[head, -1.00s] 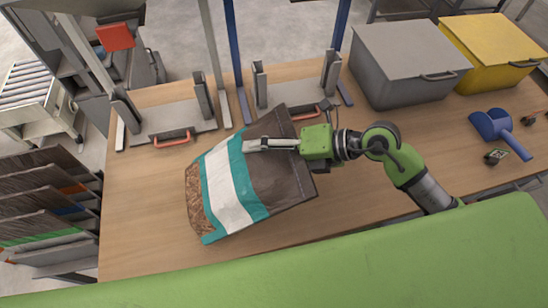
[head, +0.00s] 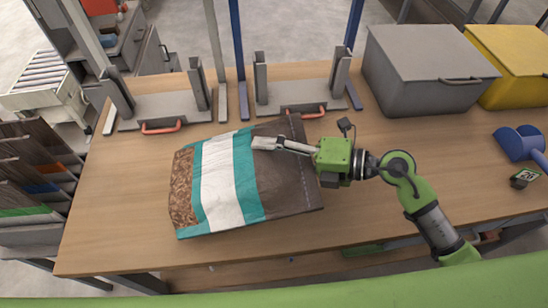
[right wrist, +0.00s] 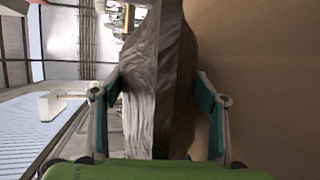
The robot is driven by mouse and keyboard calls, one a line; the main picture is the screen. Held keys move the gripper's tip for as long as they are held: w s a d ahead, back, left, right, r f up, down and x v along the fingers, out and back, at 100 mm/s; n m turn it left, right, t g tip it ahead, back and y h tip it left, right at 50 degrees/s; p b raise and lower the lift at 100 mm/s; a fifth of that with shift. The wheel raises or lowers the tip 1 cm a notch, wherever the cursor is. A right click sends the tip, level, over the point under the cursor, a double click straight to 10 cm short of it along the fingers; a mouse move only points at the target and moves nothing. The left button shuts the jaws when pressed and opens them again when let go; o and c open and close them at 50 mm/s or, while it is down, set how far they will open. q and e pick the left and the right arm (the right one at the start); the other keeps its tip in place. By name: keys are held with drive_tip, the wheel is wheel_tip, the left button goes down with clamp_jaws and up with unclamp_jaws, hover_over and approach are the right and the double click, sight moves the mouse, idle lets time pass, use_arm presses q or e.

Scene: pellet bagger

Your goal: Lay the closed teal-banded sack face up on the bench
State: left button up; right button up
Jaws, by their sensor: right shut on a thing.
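The sack (head: 217,182) is dark brown with a white band edged in teal and a brown pellet print or window at its left end. It is low over the middle of the bench (head: 120,220), banded face up; whether all of it touches the bench is unclear. A stitched line runs along its right end. My right gripper (head: 264,143) is shut on the sack's dark part, one finger across the upper face. In the right wrist view the sack (right wrist: 165,75) stands between both fingers, with bench surface at the right. My left gripper is not in view.
Two grey stands with upright posts (head: 200,85) and red handles (head: 162,127) line the bench's back edge. A grey lidded bin (head: 425,75), yellow bin (head: 515,60) and blue scoop (head: 518,143) are at right. The bench is clear left of the sack.

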drive_tip(key=shift+r, duration=0.25)
drive_tip(key=o, duration=1.7)
drive_tip(key=shift+f, duration=0.1)
drive_tip(key=shift+f, duration=0.2)
drive_tip(key=v, duration=1.2)
drive_tip(key=shift+r, duration=0.2)
